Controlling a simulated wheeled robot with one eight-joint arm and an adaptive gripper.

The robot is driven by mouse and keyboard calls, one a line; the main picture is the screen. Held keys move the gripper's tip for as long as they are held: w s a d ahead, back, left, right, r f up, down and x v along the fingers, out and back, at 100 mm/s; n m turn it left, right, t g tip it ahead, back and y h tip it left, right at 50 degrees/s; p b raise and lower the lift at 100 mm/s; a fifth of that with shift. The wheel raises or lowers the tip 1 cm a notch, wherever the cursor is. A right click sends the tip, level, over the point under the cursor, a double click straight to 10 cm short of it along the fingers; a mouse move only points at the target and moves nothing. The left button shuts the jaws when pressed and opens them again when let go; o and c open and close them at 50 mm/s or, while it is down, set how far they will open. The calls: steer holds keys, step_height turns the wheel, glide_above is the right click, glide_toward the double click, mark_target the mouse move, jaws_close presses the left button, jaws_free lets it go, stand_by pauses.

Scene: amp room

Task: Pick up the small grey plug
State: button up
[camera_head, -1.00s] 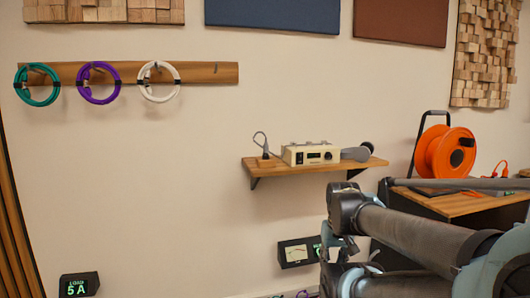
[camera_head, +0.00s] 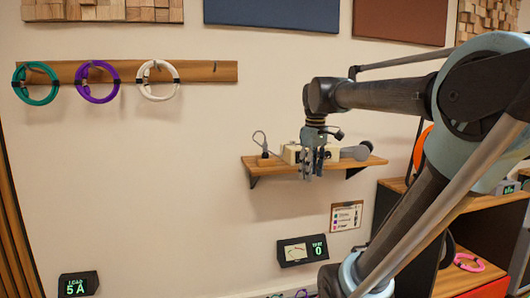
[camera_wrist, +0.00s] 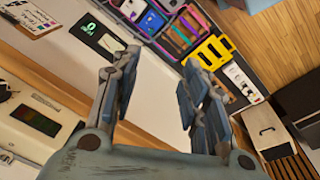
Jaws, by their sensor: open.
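No thing is clearly readable as the small grey plug. A small grey cable-ended piece (camera_head: 261,142) stands on a wooden block at the left end of the wall shelf (camera_head: 352,168); I cannot tell if it is the plug. My gripper (camera_head: 311,174) points down in front of the shelf, to the right of that piece, and partly covers the cream device (camera_head: 290,153). In the wrist view my gripper (camera_wrist: 150,75) is open, with nothing between its fingers. The cream device (camera_wrist: 25,135) shows at the left edge there.
Teal, purple and white cable rings (camera_head: 157,81) hang on a wooden rail. A grey rounded thing (camera_head: 355,152) lies on the shelf's right. A meter (camera_head: 302,250) and a clipboard (camera_head: 346,216) are below. A cabinet (camera_head: 400,205) stands at right, partly behind my arm.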

steer(key=w+a+r+n, duration=0.3)
steer(key=w+a+r, duration=0.15)
steer(key=r, duration=0.25)
steer(key=w+a+r+n, duration=0.3)
steer(key=w+r, duration=0.3)
steer(key=r, duration=0.1)
step_height(320, 180, up, 9)
steer(key=n+g, duration=0.1)
steer(key=n, duration=0.5)
glide_above(265, 142)
steer(key=f, duration=1.7)
steer(key=shift+w, duration=0.35)
jaws_close()
